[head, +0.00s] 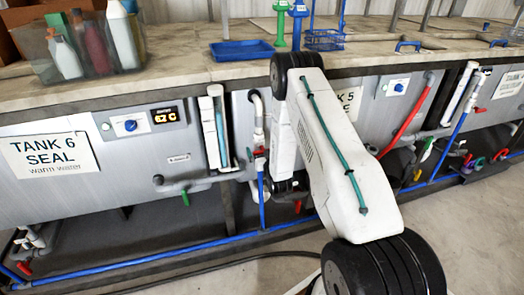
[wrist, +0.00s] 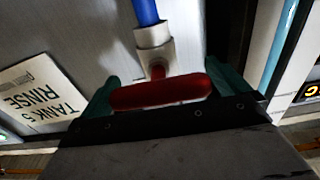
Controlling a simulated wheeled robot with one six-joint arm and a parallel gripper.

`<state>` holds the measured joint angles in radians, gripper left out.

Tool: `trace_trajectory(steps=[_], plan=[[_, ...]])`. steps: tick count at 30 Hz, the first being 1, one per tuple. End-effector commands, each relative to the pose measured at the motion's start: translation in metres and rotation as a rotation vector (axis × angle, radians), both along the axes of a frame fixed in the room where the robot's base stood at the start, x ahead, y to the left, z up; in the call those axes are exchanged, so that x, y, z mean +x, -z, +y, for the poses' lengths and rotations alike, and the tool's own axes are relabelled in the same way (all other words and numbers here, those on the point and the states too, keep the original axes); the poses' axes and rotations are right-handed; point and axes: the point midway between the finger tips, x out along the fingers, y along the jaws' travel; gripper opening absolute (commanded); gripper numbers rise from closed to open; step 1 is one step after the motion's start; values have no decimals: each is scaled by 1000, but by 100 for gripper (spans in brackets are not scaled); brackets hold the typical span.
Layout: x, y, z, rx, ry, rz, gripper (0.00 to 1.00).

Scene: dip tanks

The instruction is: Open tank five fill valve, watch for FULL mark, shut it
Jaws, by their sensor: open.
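The tank five fill valve has a red handle (wrist: 160,92) that lies crosswise to its blue pipe (wrist: 146,12) in the wrist view. My gripper (wrist: 166,84) is open, with one teal finger on each side of the handle; I cannot tell if they touch it. In the head view a red valve handle (head: 259,152) shows above a blue pipe, just left of my arm, which hides most of my gripper. The TANK 5 sign (head: 348,102) is partly covered; it appears upside down in the wrist view (wrist: 40,105). A sight tube (head: 460,94) stands right of tank five; its level and FULL mark are unreadable.
TANK 6 (head: 50,157) stands at the left with another sight tube (head: 217,127) and a lit display (head: 164,116). Red and green valve handles line the low pipes. A blue tray (head: 241,50) and a clear bin (head: 92,50) sit on the counter. Floor at lower right is clear.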

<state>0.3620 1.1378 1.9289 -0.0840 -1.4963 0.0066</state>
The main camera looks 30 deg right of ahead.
Motion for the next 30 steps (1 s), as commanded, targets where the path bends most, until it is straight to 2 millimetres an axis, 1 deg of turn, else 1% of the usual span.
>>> trace_trajectory(steps=[8,9,11,12,14,15,23,30], plan=[[3,0,-2,0,1,0,100],[2,0,-2,0,1,0,94],[2,0,-2,0,2,0,78],[2,0,-2,0,1,0,68],[2,0,-2,0,1,0,68],[2,0,4,0,0,1,68],[3,0,1,-34,-3,11,68],[3,0,0,-161,-3,47,68]])
